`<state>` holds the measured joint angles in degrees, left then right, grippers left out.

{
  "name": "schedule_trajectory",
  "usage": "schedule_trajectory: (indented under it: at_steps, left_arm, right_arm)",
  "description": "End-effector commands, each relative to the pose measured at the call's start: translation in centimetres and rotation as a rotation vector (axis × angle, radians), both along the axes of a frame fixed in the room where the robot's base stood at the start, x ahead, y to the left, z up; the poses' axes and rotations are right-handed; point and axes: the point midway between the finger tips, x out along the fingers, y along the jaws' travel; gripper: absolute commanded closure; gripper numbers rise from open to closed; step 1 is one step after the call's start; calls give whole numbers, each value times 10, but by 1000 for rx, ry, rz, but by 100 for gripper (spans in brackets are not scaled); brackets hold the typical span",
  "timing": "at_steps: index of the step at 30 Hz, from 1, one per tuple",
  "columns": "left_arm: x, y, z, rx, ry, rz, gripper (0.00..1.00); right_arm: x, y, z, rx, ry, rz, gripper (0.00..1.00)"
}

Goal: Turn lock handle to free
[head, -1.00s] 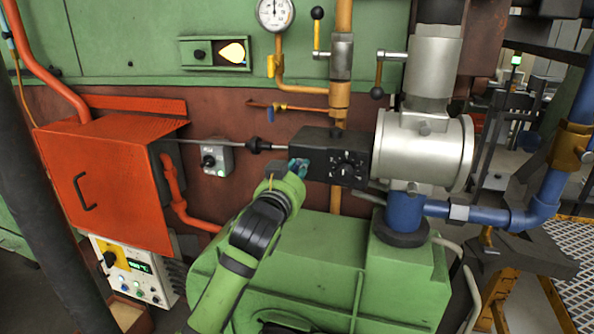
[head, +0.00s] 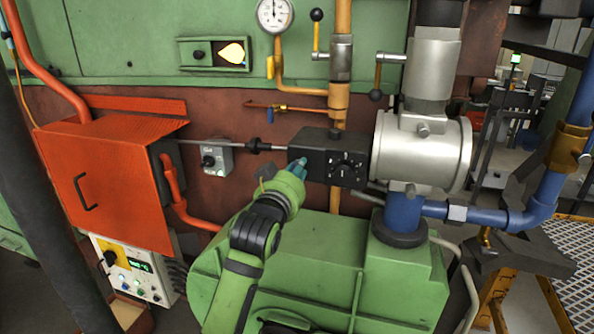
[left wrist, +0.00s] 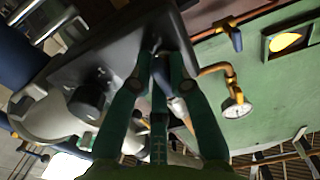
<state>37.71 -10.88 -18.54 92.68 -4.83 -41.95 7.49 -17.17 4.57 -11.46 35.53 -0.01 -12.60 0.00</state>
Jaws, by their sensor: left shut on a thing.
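A black box (head: 320,160) with a dark dial knob (head: 346,170) on its front sits left of a silver cylinder. My left gripper (head: 299,166) is at the box's lower left front corner. In the left wrist view the gripper's teal fingers (left wrist: 159,62) come together against the dark box (left wrist: 110,55), beside its knob (left wrist: 88,98). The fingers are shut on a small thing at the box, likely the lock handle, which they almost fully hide. I cannot make out the handle's angle. My right gripper is not in view.
A silver valve body (head: 422,148) stands right of the box. A green housing (head: 320,265) lies below my arm. A pressure gauge (head: 275,14) is above.

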Motion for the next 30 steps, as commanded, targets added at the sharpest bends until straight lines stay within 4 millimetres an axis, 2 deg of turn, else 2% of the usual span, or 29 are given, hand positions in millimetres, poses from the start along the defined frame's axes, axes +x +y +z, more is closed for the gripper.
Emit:
schedule_trajectory:
  at_steps: [6, 7, 9, 22, 26, 30]
  left_arm:
    - [0, 0, 2, -5, -3, -1, 100]
    - [0, 0, 2, -5, -3, -1, 77]
    - [0, 0, 2, -5, -3, -1, 56]
    - [-5, 1, 0, -2, -2, -1, 56]
    - [-19, 6, 0, -2, -3, -1, 56]
    - [-44, 14, 0, -3, -2, -1, 56]
  right_arm:
    - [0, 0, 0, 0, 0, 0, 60]
    - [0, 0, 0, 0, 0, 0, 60]
    - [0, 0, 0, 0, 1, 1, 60]
    - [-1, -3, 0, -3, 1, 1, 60]
    - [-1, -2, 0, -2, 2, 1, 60]
    - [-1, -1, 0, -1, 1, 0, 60]
